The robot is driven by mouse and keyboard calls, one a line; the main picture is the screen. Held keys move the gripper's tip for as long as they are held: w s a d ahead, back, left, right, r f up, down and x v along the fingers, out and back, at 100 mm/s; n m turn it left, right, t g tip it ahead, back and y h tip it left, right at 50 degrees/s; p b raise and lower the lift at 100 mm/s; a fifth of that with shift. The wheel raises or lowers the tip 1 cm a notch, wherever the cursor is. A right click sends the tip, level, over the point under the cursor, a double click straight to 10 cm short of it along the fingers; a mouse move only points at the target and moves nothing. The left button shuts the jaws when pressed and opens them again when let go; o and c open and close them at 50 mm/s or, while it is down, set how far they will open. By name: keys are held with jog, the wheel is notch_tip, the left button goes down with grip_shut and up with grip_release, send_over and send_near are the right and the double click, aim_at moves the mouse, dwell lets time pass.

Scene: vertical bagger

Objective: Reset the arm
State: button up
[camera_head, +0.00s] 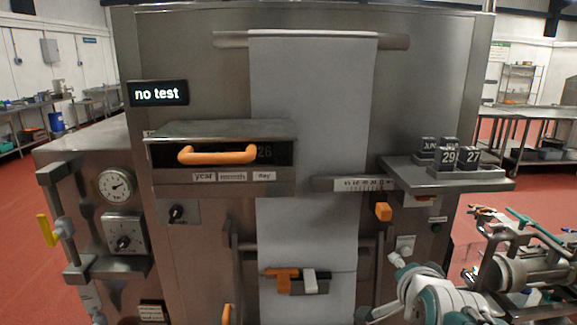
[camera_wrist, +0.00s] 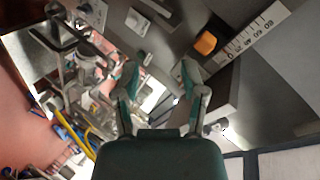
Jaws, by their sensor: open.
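My arm (camera_head: 432,297), white and teal, is folded low at the bottom right of the head view, in front of the bagging machine (camera_head: 440,75). In the wrist view my gripper (camera_wrist: 158,72) is open, with its two teal and grey fingers spread apart. Nothing is between the fingertips. The machine's steel front and an orange knob (camera_wrist: 205,43) show beyond the fingers. The same kind of orange knob (camera_head: 383,211) is on the machine front in the head view, above my arm.
A drawer with an orange handle (camera_head: 217,154) sits below a "no test" display (camera_head: 158,93). A white film sheet (camera_head: 311,95) hangs down the middle. Date blocks (camera_head: 448,156) stand on a shelf (camera_head: 400,172) at right. Cluttered equipment (camera_head: 520,265) stands close at lower right.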

jog(key=s+a+f+n+g+y, duration=0.1)
jog(key=s+a+f+n+g, duration=0.1)
jog(key=s+n, duration=0.4)
jog(key=s+a+f+n+g, duration=0.3)
jog(key=s+f+n+g, duration=0.2)
jog(key=s, duration=0.5)
jog(key=shift+s+a+n+y, duration=0.25)
jog(key=shift+s+n+y, duration=0.15)
jog(key=shift+n, duration=0.4)
